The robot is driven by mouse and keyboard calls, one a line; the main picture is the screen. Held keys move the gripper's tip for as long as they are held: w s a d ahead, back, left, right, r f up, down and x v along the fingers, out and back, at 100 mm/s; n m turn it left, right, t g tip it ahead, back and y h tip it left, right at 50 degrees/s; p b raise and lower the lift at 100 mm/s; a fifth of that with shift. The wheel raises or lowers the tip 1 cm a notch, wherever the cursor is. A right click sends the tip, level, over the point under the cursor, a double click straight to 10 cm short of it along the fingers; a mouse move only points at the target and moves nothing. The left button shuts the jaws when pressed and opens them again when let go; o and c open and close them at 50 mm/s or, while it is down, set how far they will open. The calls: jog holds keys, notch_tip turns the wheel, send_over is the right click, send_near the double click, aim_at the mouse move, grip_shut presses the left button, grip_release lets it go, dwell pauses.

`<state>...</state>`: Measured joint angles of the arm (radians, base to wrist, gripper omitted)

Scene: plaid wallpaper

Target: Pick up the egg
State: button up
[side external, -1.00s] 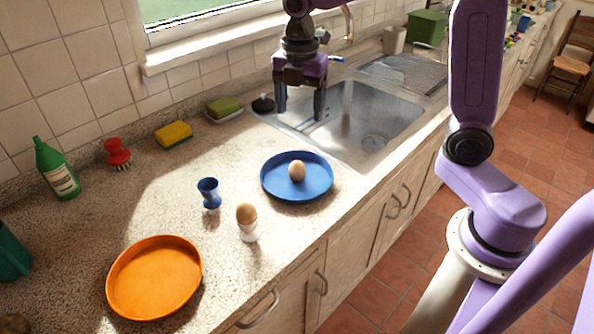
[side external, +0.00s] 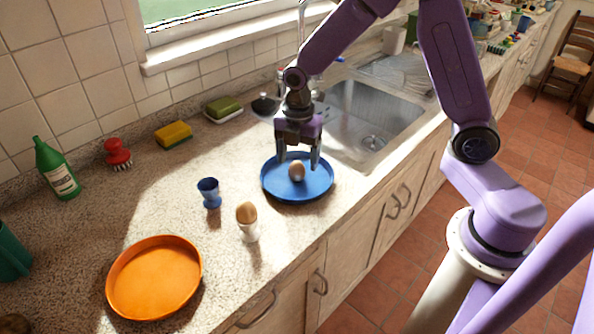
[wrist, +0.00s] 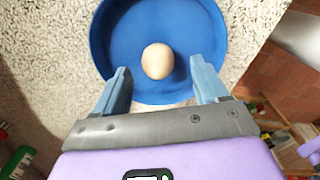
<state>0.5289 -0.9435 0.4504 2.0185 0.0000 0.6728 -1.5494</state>
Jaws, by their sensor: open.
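A light brown egg (side external: 297,170) lies on a blue plate (side external: 318,186) on the counter beside the sink. My gripper (side external: 298,161) is open and empty, just above the plate, with its fingers pointing down. In the wrist view the egg (wrist: 158,61) shows between and a little beyond the two fingertips of my gripper (wrist: 160,78), on the blue plate (wrist: 112,40). No finger visibly touches it. A second brown egg (side external: 246,212) sits in a white egg cup (side external: 249,233) at the plate's lower left.
An empty blue egg cup (side external: 209,192) stands left of the plate. An orange plate (side external: 155,278) lies at the front left. The metal sink (side external: 365,115) is behind. A sponge (side external: 173,134), red brush (side external: 117,154) and green bottle (side external: 56,170) line the wall.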

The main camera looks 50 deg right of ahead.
aim_at(297, 166)
jog(key=shift+w+f, duration=0.1)
jog(key=shift+f, duration=1.55)
jog(key=c, duration=0.8)
jog(key=shift+o, duration=0.2)
jog(key=shift+r, duration=0.1)
